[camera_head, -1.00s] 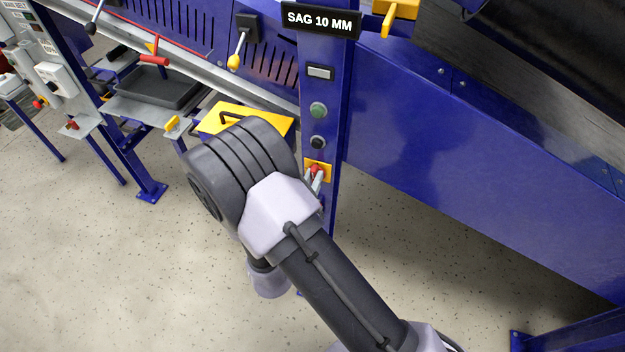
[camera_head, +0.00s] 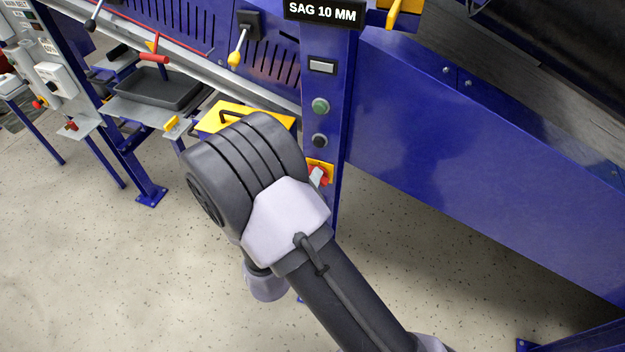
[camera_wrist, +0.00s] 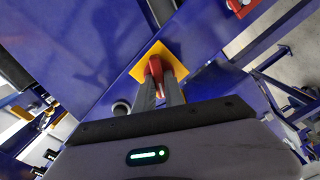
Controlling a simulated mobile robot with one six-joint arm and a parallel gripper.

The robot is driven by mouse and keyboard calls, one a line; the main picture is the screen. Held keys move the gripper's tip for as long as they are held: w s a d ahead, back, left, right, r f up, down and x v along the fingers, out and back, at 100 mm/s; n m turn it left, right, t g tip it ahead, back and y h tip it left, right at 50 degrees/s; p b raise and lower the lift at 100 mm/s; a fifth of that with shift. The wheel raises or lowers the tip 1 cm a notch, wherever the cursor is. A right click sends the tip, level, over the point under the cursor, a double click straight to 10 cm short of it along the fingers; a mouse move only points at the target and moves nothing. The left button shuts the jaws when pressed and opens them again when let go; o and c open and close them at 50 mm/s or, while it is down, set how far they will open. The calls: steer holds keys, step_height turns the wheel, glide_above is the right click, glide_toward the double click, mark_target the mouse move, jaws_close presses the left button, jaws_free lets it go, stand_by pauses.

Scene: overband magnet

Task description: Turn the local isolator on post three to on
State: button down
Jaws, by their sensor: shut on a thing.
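The local isolator is a red knob on a square yellow plate (camera_wrist: 175,58), on a blue post. In the wrist view my gripper (camera_wrist: 157,78) is shut on the red knob (camera_wrist: 155,68), one finger on each side. In the head view the isolator (camera_head: 322,171) sits low on the post (camera_head: 327,122), partly hidden by my arm, with a grey fingertip in front of the knob. The knob's exact angle and any on or off marks are too small to tell.
Above the isolator on the post are a black button (camera_head: 319,141), a green button (camera_head: 320,105) and a sign reading "SAG 10 MM" (camera_head: 322,12). Blue side panels (camera_head: 470,150) stand to the right.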

steer(key=n, duration=0.6)
steer(key=shift+f+p, duration=0.15)
steer(key=shift+p, duration=0.2)
stand_by(0.5)
steer(key=c, duration=1.4)
jaws_free()
steer(key=shift+c, duration=0.2)
steer(key=p+v, duration=0.2)
steer(key=v, duration=1.5)
steer(key=shift+s, duration=0.2)
steer(key=shift+a, duration=0.1)
